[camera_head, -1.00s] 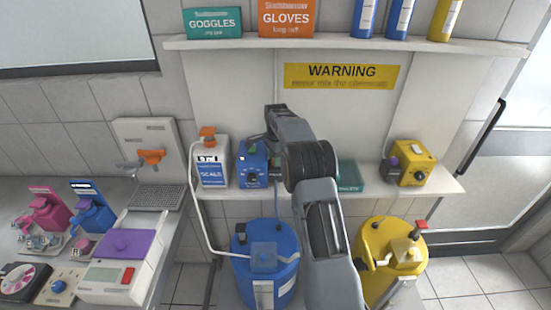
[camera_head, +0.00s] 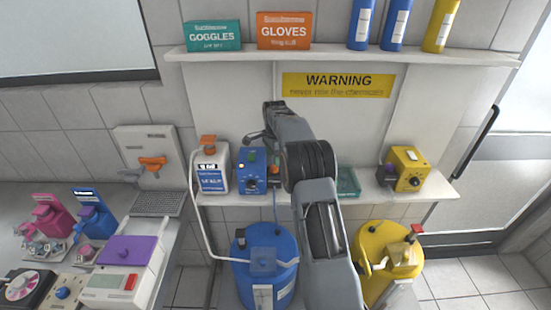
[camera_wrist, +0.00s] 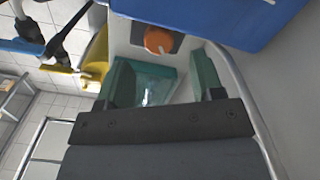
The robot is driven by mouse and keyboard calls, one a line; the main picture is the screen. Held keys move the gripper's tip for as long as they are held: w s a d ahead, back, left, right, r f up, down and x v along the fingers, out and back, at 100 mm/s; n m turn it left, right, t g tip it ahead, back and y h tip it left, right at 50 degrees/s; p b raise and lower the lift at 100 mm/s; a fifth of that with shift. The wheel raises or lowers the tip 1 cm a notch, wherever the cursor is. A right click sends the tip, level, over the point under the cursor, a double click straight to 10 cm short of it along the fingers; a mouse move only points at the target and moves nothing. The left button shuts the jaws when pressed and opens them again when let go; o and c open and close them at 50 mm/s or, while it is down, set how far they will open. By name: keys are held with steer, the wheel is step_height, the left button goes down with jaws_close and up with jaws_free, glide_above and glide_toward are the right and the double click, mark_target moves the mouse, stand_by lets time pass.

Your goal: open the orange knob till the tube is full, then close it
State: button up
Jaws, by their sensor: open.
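An orange round knob (camera_wrist: 158,40) sits on a dark square patch of a pale surface in the wrist view. My gripper (camera_wrist: 163,68) is open, its two green fingers spread, with the knob beyond the fingertips and nothing held. In the head view the gripper is largely hidden by my own arm, near the blue box (camera_head: 252,172) on the lower shelf. An orange tap-like handle (camera_head: 152,163) is on the wall panel at left. A white tube (camera_head: 194,215) runs from the white box (camera_head: 212,176) down to the blue barrel (camera_head: 282,282). Its fill cannot be told.
A blue body (camera_wrist: 205,15) fills the wrist view's upper right, close to the gripper. A teal tray (camera_head: 349,184) and yellow box (camera_head: 405,170) stand on the lower shelf. A yellow barrel (camera_head: 376,238) stands below right. The left bench (camera_head: 175,235) holds several devices.

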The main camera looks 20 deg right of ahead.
steer(key=shift+d+r, duration=0.15)
steer(key=shift+r, duration=1.75)
steer(key=shift+c, duration=0.2)
